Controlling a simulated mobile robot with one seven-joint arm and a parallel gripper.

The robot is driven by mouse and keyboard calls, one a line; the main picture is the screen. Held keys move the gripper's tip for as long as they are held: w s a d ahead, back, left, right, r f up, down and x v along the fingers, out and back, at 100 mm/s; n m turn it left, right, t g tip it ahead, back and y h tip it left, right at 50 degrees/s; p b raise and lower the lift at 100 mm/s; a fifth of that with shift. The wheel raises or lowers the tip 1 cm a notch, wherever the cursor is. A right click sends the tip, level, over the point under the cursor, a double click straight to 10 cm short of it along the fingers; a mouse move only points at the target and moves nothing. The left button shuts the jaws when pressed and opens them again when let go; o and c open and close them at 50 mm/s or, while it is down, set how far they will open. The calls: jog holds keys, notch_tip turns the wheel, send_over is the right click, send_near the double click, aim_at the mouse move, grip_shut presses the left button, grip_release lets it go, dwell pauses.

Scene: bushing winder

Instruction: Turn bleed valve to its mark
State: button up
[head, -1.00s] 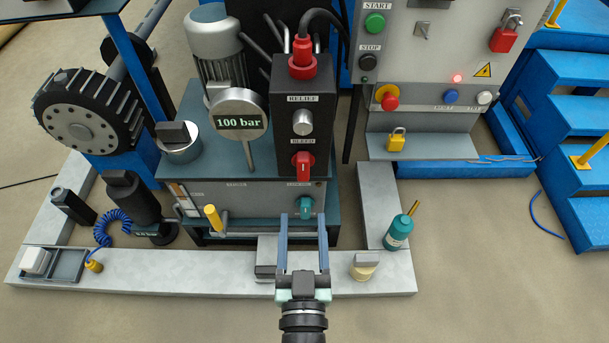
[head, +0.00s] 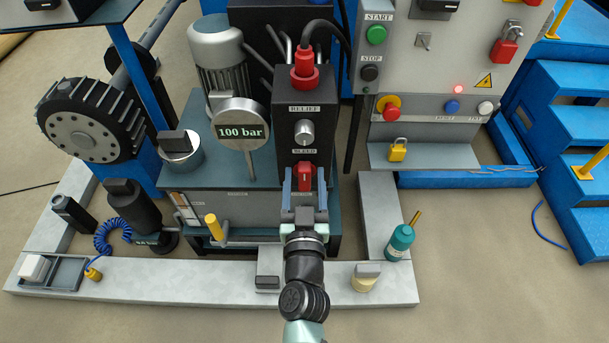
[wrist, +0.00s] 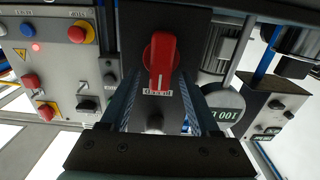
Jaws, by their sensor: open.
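The bleed valve is a red knob (head: 304,175) with a white line, under the BLEED label on the black valve block (head: 290,131). In the wrist view the red knob (wrist: 160,61) shows between the finger lines, its white line running along its handle toward the label. My gripper (head: 305,178) is open, with its fingers on either side of the knob in the head view. Whether the fingers touch the knob cannot be told. No separate mark around the knob can be made out. The gauge (head: 241,122) reads 100 bar.
The grey relief knob (head: 304,132) sits just above the bleed knob. A yellow-handled lever (head: 214,226) stands at the lower left of the unit. The control panel (head: 430,70) is to the right.

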jog(key=shift+w, duration=0.2)
grip_shut()
dwell(0.3)
